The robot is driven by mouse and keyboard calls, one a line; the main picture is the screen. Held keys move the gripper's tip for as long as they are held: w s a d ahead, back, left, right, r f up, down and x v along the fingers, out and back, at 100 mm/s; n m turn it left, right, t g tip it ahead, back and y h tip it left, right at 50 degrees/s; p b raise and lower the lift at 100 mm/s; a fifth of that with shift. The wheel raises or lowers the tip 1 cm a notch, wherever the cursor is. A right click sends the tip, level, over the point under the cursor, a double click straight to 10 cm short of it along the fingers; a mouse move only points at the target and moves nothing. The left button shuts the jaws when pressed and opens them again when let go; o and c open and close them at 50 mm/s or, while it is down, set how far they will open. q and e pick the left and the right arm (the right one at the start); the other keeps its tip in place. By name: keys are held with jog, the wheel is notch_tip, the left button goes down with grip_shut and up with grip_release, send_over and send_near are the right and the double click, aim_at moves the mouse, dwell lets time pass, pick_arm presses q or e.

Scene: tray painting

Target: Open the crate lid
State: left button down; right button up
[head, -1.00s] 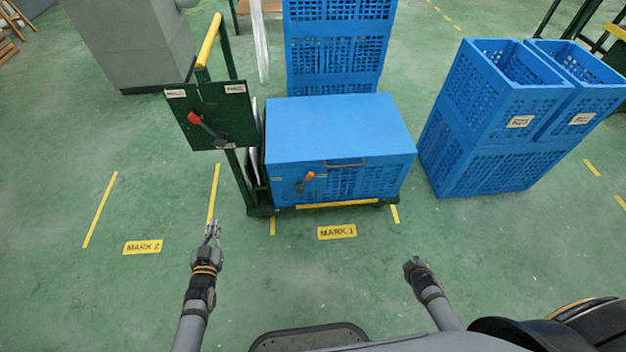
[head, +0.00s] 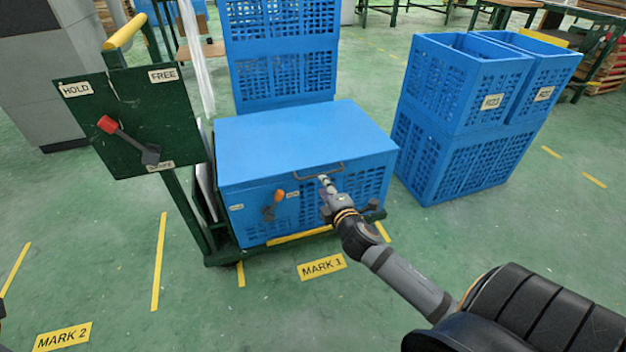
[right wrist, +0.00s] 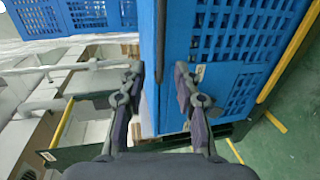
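The blue crate (head: 340,215) stands on a green cart with its flat blue lid (head: 300,135) closed. A dark bar handle (head: 320,170) is on the lid's front edge; it also shows as a dark bar in the right wrist view (right wrist: 161,45). An orange-tipped lever (head: 276,198) sits on the crate's front, left of the handle. My right gripper (head: 325,183) is at the front edge by the handle. In the right wrist view its fingers (right wrist: 160,76) are apart, with the handle bar ahead between them; contact is not clear.
The cart's green panel (head: 130,125) with a red-tipped lever (head: 128,137) stands left of the crate. Stacked blue crates stand behind (head: 280,50) and to the right (head: 460,140). The floor in front is clear, with MARK 1 (head: 322,266) and MARK 2 (head: 62,338) labels.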

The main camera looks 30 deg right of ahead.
aim_at(316, 176)
jog(key=b+x, duration=0.2)
jog(key=x, duration=0.6)
jog(key=shift+f+b, duration=0.1)
jog(key=shift+b, duration=0.3)
grip_shut()
